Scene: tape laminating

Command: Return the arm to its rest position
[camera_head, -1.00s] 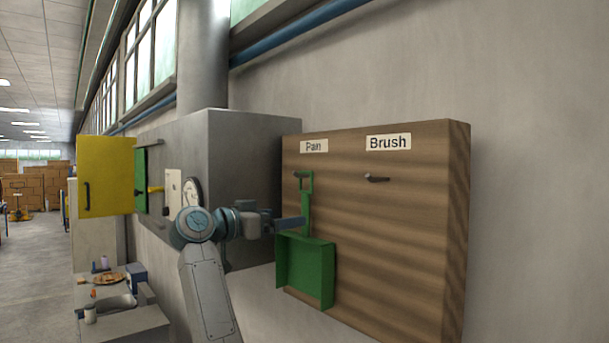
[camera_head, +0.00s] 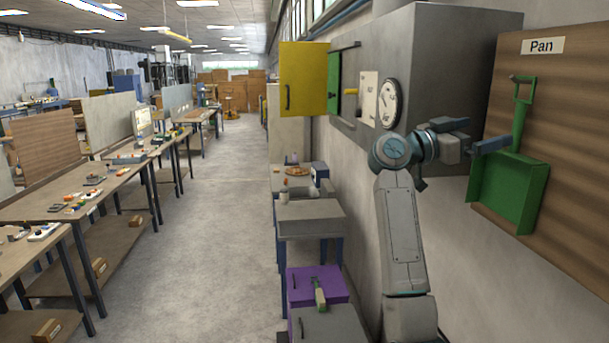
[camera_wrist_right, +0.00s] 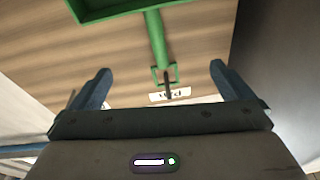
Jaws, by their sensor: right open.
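My right gripper (camera_head: 489,131) is open with nothing between its fingers, in front of the wall board. In the right wrist view, its two fingers (camera_wrist_right: 160,70) are spread wide, with the board beyond them. The green pan (camera_head: 510,192) hangs on the wooden board, its handle upward under the "Pan" label (camera_head: 541,46). In the head view one finger's tip appears close to the lower handle; contact cannot be told. The pan (camera_wrist_right: 120,8) and its handle loop on a dark peg also show upside down in the wrist view. My left gripper is not in view.
The wooden board (camera_head: 575,130) is on the right wall. A grey cabinet (camera_head: 450,60) with a yellow door (camera_head: 303,80) stands left of it. Below are a grey worktop (camera_head: 310,217) and a purple box (camera_head: 315,283). The aisle floor (camera_head: 220,220) is clear; workbenches line the left.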

